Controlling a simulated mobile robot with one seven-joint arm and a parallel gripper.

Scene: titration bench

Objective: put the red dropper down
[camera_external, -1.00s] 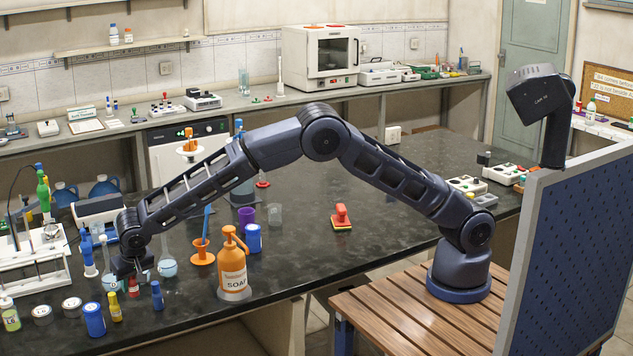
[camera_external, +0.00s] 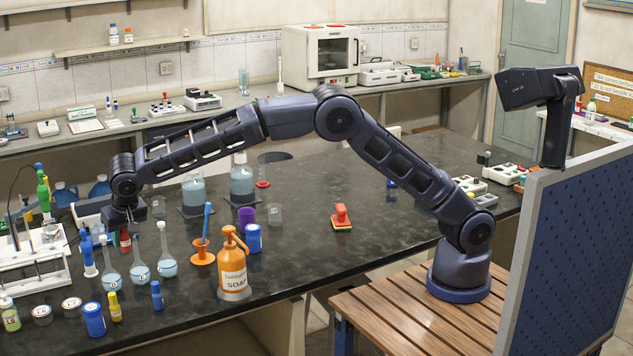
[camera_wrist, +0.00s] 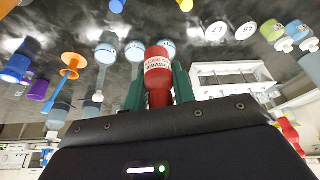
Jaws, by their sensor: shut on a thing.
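The red dropper (camera_external: 125,241) is a small red bottle with a white label. My gripper (camera_external: 124,222) is shut on it, above the left part of the black bench, behind the round flasks. In the wrist view the red dropper (camera_wrist: 158,68) sits between the two green fingers of my gripper (camera_wrist: 157,85), label facing the camera. In the external view my gripper partly hides the dropper, and I cannot tell its exact height over the bench.
Several round flasks (camera_external: 139,271) stand just in front. A white rack (camera_external: 30,262) is to the left. A yellow dropper (camera_external: 115,307) and a blue dropper (camera_external: 157,295) stand near the front edge. The orange soap bottle (camera_external: 233,270) is to the right.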

